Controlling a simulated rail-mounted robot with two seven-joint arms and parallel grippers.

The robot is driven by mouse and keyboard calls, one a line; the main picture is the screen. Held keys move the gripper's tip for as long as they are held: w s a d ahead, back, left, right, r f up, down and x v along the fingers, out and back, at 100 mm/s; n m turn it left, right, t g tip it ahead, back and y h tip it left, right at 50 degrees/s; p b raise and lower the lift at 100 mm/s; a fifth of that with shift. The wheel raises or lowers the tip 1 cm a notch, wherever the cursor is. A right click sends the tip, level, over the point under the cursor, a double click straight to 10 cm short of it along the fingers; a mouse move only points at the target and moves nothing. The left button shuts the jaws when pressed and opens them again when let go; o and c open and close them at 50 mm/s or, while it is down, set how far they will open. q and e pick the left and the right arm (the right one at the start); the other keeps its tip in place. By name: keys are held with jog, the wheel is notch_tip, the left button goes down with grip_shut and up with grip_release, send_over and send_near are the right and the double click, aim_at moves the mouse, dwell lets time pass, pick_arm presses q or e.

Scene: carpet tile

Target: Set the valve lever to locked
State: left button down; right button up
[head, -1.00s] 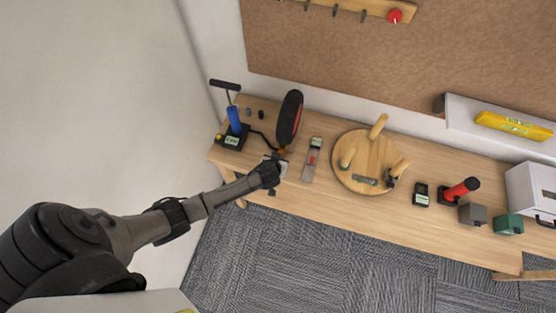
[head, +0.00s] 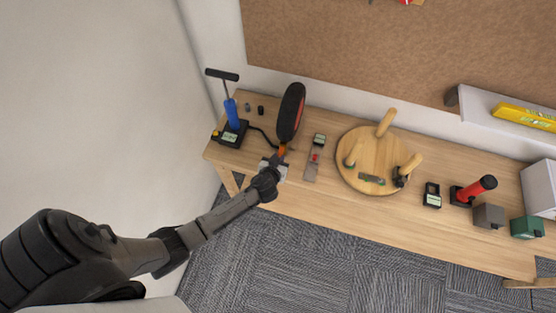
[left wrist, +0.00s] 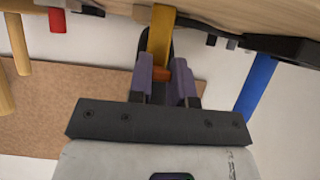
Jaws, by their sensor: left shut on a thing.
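A small orange lever (head: 282,151) shows at the lower end of the black wheel with a red side (head: 290,113), which stands upright at the bench's left part. My left gripper (head: 274,168) is at this lever. In the left wrist view my left gripper (left wrist: 161,82) is shut on the orange-red lever piece (left wrist: 160,73), with a yellow bar (left wrist: 161,32) running up from it. My fingers hide part of the lever, so I cannot tell its exact setting. A blue floor pump (head: 232,113) stands to the left, its black hose running toward the lever. My right gripper is not in view.
The wooden bench (head: 330,212) holds a grey-and-red tool (head: 313,160) and a round stool top with legs up (head: 365,160). Farther right are a red-topped tool (head: 474,189) and boxes (head: 488,215). The bench's front strip is clear.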

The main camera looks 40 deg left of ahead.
pick_arm(q)
jog(key=shift+f, duration=0.1)
jog(key=c, duration=1)
grip_release()
jog(key=shift+c, duration=0.2)
jog(key=v, duration=1.4)
jog(key=shift+w, duration=0.1)
